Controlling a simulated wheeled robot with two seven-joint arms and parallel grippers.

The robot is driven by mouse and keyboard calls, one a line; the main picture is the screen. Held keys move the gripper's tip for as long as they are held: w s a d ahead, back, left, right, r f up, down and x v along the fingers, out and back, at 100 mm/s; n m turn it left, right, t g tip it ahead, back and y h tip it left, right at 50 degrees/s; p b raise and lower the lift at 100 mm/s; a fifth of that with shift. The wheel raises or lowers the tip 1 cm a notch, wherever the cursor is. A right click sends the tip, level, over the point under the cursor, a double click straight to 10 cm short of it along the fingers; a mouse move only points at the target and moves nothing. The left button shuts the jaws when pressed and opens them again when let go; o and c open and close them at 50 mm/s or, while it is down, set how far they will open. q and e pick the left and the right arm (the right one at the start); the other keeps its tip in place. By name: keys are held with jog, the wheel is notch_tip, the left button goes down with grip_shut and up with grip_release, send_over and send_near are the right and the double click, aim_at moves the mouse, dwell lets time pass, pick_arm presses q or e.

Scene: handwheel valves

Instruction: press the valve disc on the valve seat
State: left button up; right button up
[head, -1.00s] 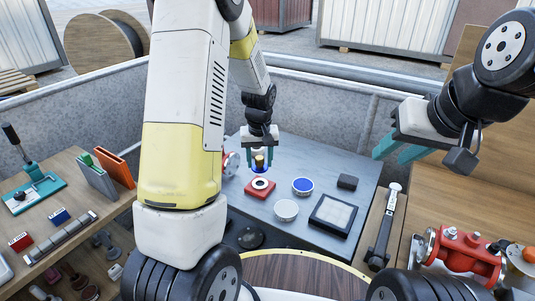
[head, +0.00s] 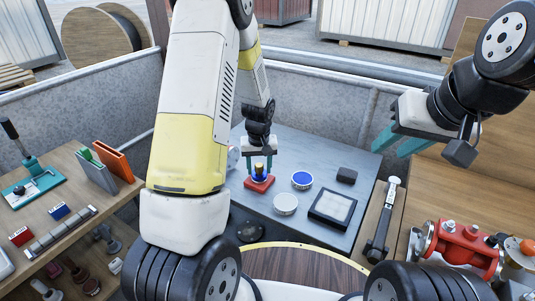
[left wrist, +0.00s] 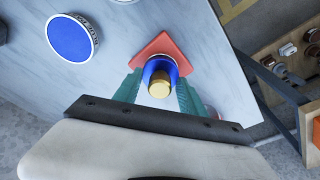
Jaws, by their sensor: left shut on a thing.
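The valve disc (left wrist: 159,80), with a blue rim and a brass stem, is held between the teal fingers of my left gripper (head: 259,166). In the left wrist view the gripper's fingers (left wrist: 158,92) close on it from both sides. The valve seat sits in a red square block (left wrist: 160,45) on the grey table. The disc is over the block and hides the seat's middle; whether it touches the seat I cannot tell. My right gripper (head: 400,143) is open, empty and raised at the right, away from the block.
On the grey table (head: 330,152) are a blue-topped round tin (head: 302,180), a white-topped round tin (head: 286,204), a black block (head: 347,175) and a framed pale pad (head: 332,208). A red valve body (head: 465,245) stands at the right.

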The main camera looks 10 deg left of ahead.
pick_arm(q)
jog(key=shift+f, duration=0.55)
dwell(1.7)
jog(key=shift+r, duration=0.1)
jog(key=shift+r, duration=3.45)
jog(key=shift+d, duration=0.1)
